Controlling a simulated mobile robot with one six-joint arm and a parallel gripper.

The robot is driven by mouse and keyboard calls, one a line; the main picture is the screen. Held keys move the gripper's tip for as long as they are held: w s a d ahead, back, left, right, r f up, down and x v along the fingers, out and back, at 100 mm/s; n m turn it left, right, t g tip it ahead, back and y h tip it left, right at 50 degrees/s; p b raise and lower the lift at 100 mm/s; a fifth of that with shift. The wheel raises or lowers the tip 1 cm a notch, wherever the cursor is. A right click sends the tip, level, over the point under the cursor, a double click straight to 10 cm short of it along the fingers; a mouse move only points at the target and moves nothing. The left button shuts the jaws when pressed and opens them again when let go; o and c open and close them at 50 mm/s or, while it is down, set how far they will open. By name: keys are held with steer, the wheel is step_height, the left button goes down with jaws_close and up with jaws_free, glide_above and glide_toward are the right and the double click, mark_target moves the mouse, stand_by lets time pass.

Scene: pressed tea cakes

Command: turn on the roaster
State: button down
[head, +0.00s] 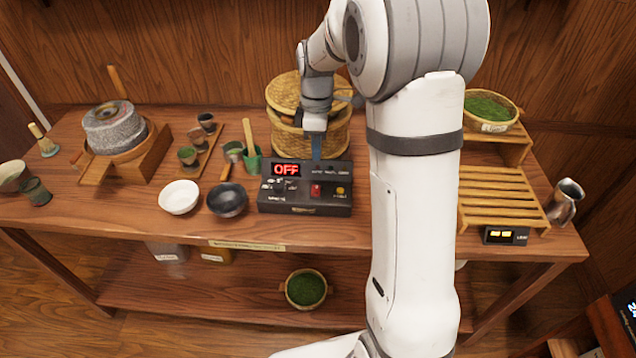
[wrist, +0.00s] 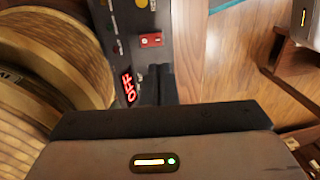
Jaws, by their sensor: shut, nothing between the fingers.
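The roaster's black control box (head: 335,207) stands on the table near the middle. Its red display (head: 286,169) reads OFF, and the display also shows in the wrist view (wrist: 129,87). A red switch (head: 316,190) sits on its top panel, left of a yellow knob (head: 340,190); the switch also shows in the wrist view (wrist: 151,40). A round woven basket (head: 335,133) stands behind the box. My gripper (head: 316,156) is shut and empty, pointing down at the box's back edge, behind the switch. I cannot tell whether it touches the box.
A white bowl (head: 179,197) and a dark bowl (head: 227,200) stand left of the box. A stone mill (head: 114,128) is farther left. A slatted wooden rack (head: 500,195) and a metal pitcher (head: 565,200) are at the right. My arm hides the table right of the box.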

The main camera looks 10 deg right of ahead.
mark_target(317, 194)
steer(key=f, duration=0.3)
steer(key=s+f+p, duration=0.1)
steer(key=f, duration=0.7)
steer(key=shift+s+a+p, duration=0.15)
steer(key=shift+a+p, duration=0.05)
steer(key=shift+p, duration=0.15)
steer(key=shift+f, duration=0.1)
